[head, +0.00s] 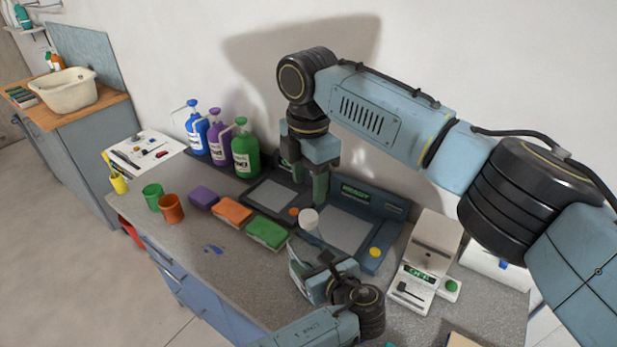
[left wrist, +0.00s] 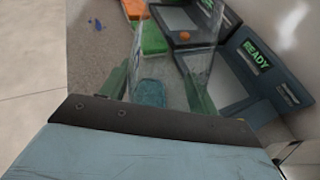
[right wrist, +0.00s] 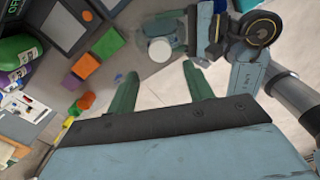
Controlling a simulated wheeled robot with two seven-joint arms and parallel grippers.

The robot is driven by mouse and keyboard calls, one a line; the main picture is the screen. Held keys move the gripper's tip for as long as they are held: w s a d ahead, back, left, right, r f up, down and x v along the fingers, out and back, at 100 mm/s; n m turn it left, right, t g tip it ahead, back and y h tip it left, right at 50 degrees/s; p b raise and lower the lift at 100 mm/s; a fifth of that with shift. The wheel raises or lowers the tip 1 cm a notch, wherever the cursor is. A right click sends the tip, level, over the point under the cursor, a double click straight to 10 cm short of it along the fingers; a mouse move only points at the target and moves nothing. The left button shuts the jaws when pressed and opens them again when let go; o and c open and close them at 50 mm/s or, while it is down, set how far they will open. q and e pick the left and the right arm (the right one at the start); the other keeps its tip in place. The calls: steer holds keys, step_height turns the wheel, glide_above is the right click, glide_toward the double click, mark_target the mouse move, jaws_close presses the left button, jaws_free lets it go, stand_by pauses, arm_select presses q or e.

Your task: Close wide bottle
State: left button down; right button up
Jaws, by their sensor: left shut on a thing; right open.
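A clear, see-through bottle (left wrist: 180,68) is between the fingers of my left gripper (left wrist: 158,88), which is shut on it. In the head view my left gripper (head: 318,272) holds it low over the front of the counter. A white round cap (head: 308,219) shows near the bottle's upper end; it also shows in the right wrist view (right wrist: 159,50). I cannot tell whether the cap touches the bottle. My right gripper (head: 319,188) is open and empty, pointing down above and behind the cap. In the right wrist view its two green fingers (right wrist: 160,88) stand apart.
Two dark pads, one reading READY (head: 345,230), lie behind the bottle. Green (head: 267,232), orange (head: 232,210) and purple (head: 203,196) blocks lie to the left. Coloured jugs (head: 245,155) stand at the wall. A white scale (head: 425,270) stands at right.

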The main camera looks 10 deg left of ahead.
mark_target(309, 215)
step_height(309, 215, down, 8)
steer(key=shift+r, duration=0.1)
stand_by(0.4)
steer(key=c, duration=1)
steer(key=m, duration=0.6)
steer(key=shift+s, duration=0.1)
steer(key=m, duration=0.5)
steer(key=o, duration=1.2)
steer(key=shift+c, duration=0.2)
